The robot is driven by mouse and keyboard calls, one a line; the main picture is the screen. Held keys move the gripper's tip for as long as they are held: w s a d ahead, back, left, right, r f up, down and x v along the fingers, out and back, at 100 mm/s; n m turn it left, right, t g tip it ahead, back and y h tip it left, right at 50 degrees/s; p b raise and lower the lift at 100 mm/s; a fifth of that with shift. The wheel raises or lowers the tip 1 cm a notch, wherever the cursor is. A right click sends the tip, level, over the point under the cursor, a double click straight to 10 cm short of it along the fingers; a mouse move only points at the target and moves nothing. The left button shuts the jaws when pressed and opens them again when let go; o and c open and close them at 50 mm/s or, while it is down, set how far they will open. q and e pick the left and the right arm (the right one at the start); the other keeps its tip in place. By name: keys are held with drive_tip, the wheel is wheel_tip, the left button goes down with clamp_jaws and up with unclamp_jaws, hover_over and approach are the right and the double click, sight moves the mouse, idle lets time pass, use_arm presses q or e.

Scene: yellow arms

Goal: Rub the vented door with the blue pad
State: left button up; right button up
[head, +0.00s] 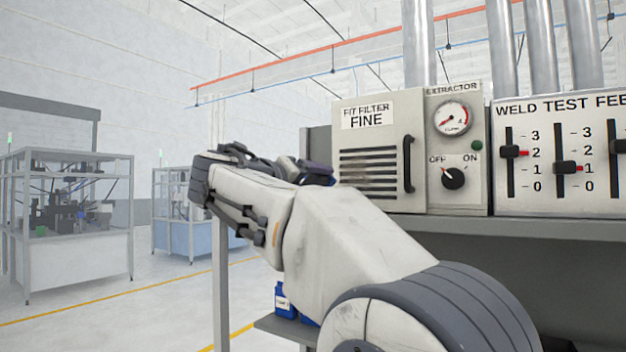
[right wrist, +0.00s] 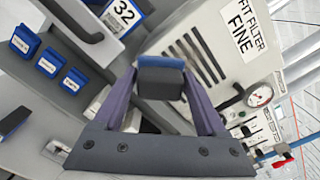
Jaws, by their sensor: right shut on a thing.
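The vented door (head: 382,125) is a pale panel labelled "FIT FILTER FINE", with dark slots and a black upright handle (head: 408,163) at its right side. It also shows tilted in the right wrist view (right wrist: 222,57). My right gripper (right wrist: 160,88) is shut on a dark block with a blue face, the blue pad (right wrist: 160,60). In the head view, the right gripper (head: 318,173) is partly hidden by my arm, by the door's left edge. In the wrist view the pad overlaps the slots; I cannot tell whether it touches them. My left gripper is out of view.
Right of the door are an extractor panel (head: 473,128) with gauge and knob, and a slider panel (head: 560,190). A grey ledge (head: 500,227) runs below. Blue containers (head: 285,300) stand on a lower shelf. Blue labelled boxes (right wrist: 48,62) show in the wrist view.

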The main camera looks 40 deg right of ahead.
sight(340, 183)
drive_tip(key=x, duration=0.6)
idle(0.3)
drive_tip(key=shift+p+x, duration=0.5)
drive_tip(key=shift+x, duration=0.5)
idle(0.5)
drive_tip(key=shift+s+r, duration=0.1)
